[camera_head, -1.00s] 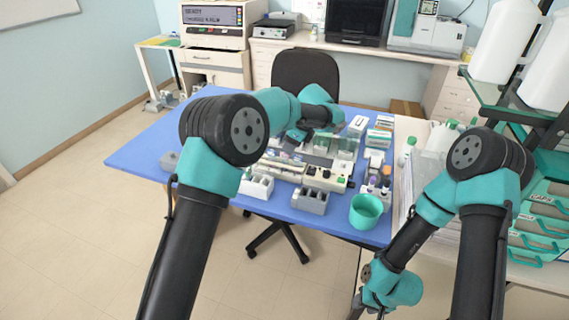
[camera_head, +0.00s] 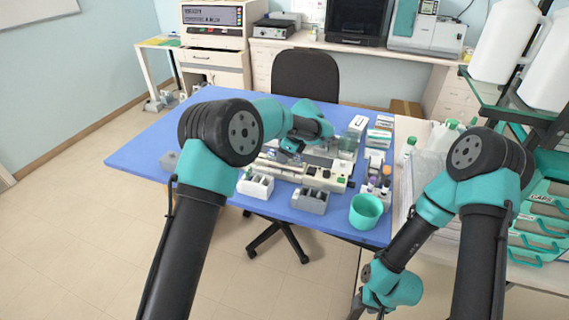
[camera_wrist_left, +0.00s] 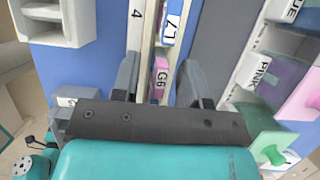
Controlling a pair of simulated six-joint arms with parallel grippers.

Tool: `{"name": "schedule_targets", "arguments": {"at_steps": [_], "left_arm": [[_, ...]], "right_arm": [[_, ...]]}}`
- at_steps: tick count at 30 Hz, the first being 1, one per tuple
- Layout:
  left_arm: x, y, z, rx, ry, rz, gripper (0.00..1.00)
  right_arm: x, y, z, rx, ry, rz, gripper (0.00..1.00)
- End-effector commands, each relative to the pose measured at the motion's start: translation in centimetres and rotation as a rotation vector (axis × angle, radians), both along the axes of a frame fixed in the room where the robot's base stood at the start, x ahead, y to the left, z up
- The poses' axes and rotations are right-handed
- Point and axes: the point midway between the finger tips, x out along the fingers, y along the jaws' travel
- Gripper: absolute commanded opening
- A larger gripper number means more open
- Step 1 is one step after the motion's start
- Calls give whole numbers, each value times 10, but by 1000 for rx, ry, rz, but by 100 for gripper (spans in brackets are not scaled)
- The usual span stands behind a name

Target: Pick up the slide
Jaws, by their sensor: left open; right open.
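In the left wrist view a slide with a pink G6 label (camera_wrist_left: 161,73) lies in a narrow pale holder (camera_wrist_left: 148,50) between my fingers. Another slide with a blue L7 label (camera_wrist_left: 172,24) lies farther along the same holder. My left gripper (camera_wrist_left: 160,78) is open, with one finger on each side of the G6 slide; I cannot tell whether they touch anything. In the head view my left gripper (camera_head: 287,155) is low over the staining gear, small and partly hidden by its wrist. My right gripper (camera_head: 370,308) is open and empty, partly cut off at the bottom edge.
Staining jars marked PINK (camera_wrist_left: 262,72) and BLUE stand right of the fingers. A white rack (camera_wrist_left: 60,20) is at the upper left. On the blue table (camera_head: 150,150) are a grey rack (camera_head: 310,201), a white rack (camera_head: 255,186) and a green cup (camera_head: 366,211).

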Motion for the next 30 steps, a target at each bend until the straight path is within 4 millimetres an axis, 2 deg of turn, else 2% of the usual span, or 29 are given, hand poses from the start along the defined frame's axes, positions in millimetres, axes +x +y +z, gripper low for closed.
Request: {"name": "schedule_targets", "arguments": {"at_steps": [11,23,30], "left_arm": [[0,0,0,0,0,0,39],[0,0,1,-1,0,0,1],[0,0,1,0,0,0,0]], "right_arm": [[0,0,0,0,0,0,43],[0,0,0,0,0,0,43],[0,0,0,0,0,0,43]]}}
